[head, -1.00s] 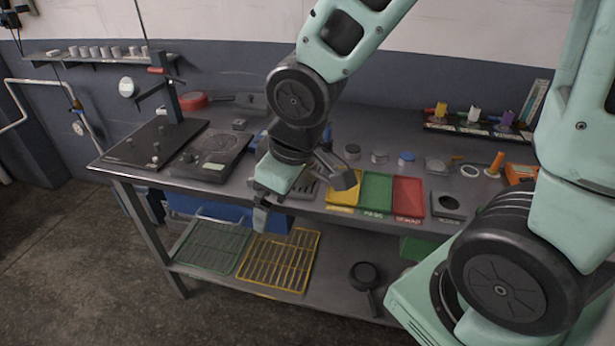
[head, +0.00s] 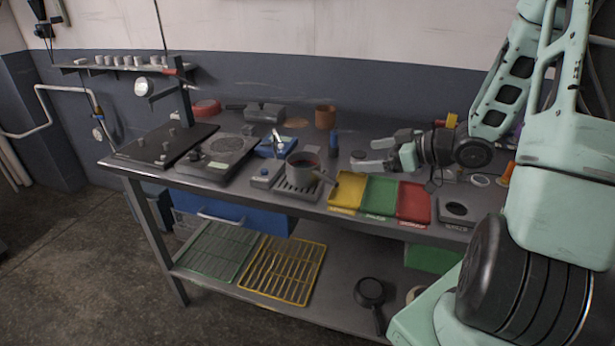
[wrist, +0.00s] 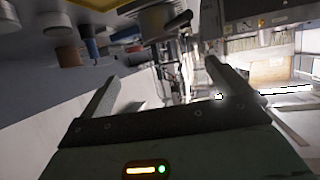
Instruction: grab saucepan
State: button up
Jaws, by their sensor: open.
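A grey saucepan (head: 301,168) with a dark reddish inside stands upright on a slotted metal grate (head: 292,191) near the front of the workbench. Its handle points to the right, toward the yellow tray. My gripper (head: 381,152) is to the right of the saucepan, above the bench, with its fingers pointing left. It is open and empty, and apart from the saucepan. The wrist view shows both fingers spread (wrist: 163,88) with nothing between them. A dark round shape near the top there may be the saucepan; I cannot tell.
Yellow (head: 347,190), green (head: 379,194) and red (head: 413,203) trays lie right of the saucepan. A hot plate (head: 222,150) and a blue box (head: 276,147) are to its left. A dark blue bottle (head: 334,143) stands behind. A black frying pan (head: 370,292) is on the lower shelf.

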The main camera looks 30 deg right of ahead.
send_near(313, 160)
jog(key=a, duration=0.4)
jog(key=shift+a+r+p+x, duration=0.1)
jog(key=shift+p+x, duration=0.15)
jog(key=shift+x, duration=0.6)
jog(key=shift+a+r+p+x, duration=0.15)
jog(key=shift+p+x, duration=0.1)
jog(key=shift+x, duration=0.6)
jog(key=shift+a+r+p+x, duration=0.1)
jog(key=shift+p+x, duration=0.15)
jog(key=shift+x, duration=0.65)
jog(key=shift+c, duration=0.3)
jog(key=c, duration=1)
jog(key=shift+c, duration=1.3)
jog(key=shift+r, duration=0.15)
